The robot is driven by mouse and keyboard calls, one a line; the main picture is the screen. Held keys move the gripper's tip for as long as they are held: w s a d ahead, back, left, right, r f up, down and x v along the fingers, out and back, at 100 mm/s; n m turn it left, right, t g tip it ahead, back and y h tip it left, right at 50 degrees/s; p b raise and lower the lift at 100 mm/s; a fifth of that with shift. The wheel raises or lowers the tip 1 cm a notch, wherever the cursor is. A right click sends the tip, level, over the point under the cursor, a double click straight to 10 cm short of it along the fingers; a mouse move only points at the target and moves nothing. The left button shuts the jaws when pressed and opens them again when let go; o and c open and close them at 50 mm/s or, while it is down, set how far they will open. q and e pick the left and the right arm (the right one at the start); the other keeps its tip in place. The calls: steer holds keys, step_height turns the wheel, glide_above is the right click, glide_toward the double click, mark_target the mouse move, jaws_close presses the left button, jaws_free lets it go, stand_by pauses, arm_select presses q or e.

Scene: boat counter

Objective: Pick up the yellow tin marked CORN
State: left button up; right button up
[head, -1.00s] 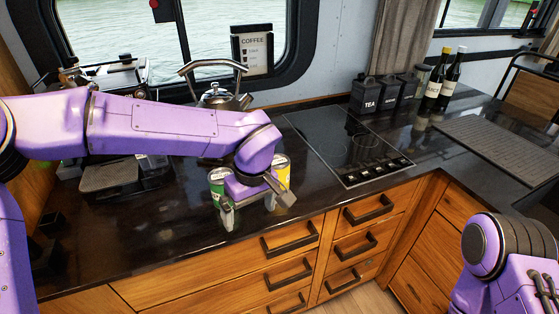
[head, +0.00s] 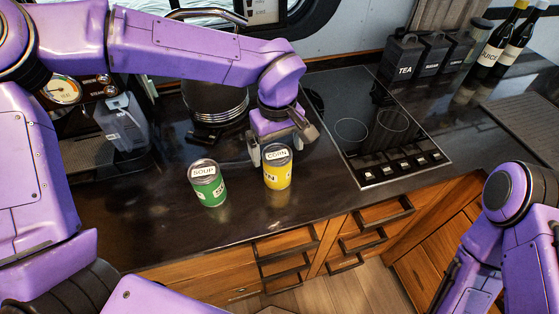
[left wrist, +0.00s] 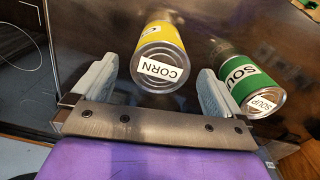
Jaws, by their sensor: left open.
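The yellow tin marked CORN (head: 278,172) stands upright on the dark counter. In the left wrist view the yellow tin (left wrist: 164,45) lies between the two fingers, nearer their tips, with its labelled lid facing the camera. My left gripper (head: 277,150) is open behind and around the tin in the head view; I cannot tell whether a finger touches it. The left gripper's fingers (left wrist: 156,78) also show in the left wrist view. A green tin marked SOUP (head: 209,186) stands to the left; it also shows in the left wrist view (left wrist: 245,75), just outside one finger.
A black hob (head: 370,125) lies to the right. A kettle (head: 214,105) stands behind, and a coffee machine (head: 120,125) is at the left. Black canisters (head: 404,60) and bottles stand at the back right. The counter's front edge is close to the tins.

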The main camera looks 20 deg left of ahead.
arm_select(q)
steer(key=f, duration=0.4)
steer(key=f+p, duration=0.1)
steer(key=f, duration=0.1)
steer(key=shift+w+a+f, duration=0.1)
steer(key=shift+w, duration=0.2)
steer(key=shift+s, duration=0.3)
steer(key=c, duration=1.4)
steer(key=shift+r, duration=0.2)
